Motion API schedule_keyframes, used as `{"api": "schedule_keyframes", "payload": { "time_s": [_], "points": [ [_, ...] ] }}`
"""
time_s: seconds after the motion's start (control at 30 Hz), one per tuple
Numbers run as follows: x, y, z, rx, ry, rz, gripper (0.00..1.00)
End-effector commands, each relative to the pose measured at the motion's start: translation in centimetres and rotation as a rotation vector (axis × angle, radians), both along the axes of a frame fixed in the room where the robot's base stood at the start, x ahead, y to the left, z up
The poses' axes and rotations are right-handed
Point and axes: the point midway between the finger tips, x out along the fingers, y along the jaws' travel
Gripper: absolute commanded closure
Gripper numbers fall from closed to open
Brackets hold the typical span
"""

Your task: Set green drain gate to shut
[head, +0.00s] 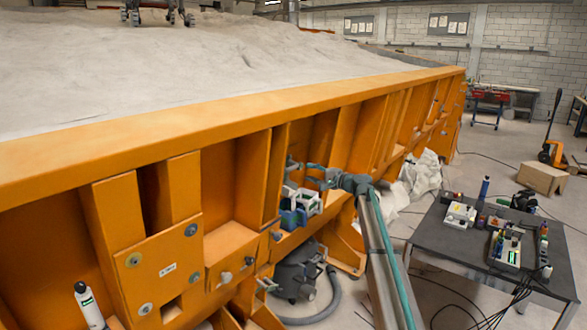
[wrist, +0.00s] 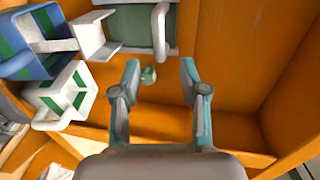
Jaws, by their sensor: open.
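My gripper (wrist: 160,72) is open in the wrist view, its two fingers apart and pointing into an orange recess. In the head view my gripper (head: 306,173) is in front of the orange side wall. A small pale green knob (wrist: 149,75) shows between the fingertips in the wrist view, with no visible contact. Beyond the fingers is a grey-green panel (wrist: 138,28) with a white handle (wrist: 162,30) at its right. I cannot tell which of these is the drain gate, or its setting.
A blue-and-green container (wrist: 38,48) and a white-and-green container (wrist: 66,98) sit left of the fingers. The orange sandbed wall (head: 165,250) has upright ribs. A dark vacuum (head: 297,275) stands below, and a grey table (head: 465,250) with tools is at right.

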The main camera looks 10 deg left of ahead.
Motion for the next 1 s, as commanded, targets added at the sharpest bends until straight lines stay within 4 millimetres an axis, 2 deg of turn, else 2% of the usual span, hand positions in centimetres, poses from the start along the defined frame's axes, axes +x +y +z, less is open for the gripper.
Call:
{"api": "schedule_keyframes", "payload": {
  "time_s": [0.4,0.53,0.7,0.93,1.0],
  "points": [
    [3.7,5.9,0.1,-0.002,0.0,0.002,0.57],
    [4.5,7.3,-0.1,-0.003,0.001,0.001,0.57],
    [4.8,8.1,-0.3,-0.003,0.001,0.0,0.57],
    [4.8,8.1,-0.3,-0.002,0.0,0.0,0.57],
    [4.8,8.1,-0.3,-0.002,0.0,0.0,0.68]
  ]
}}
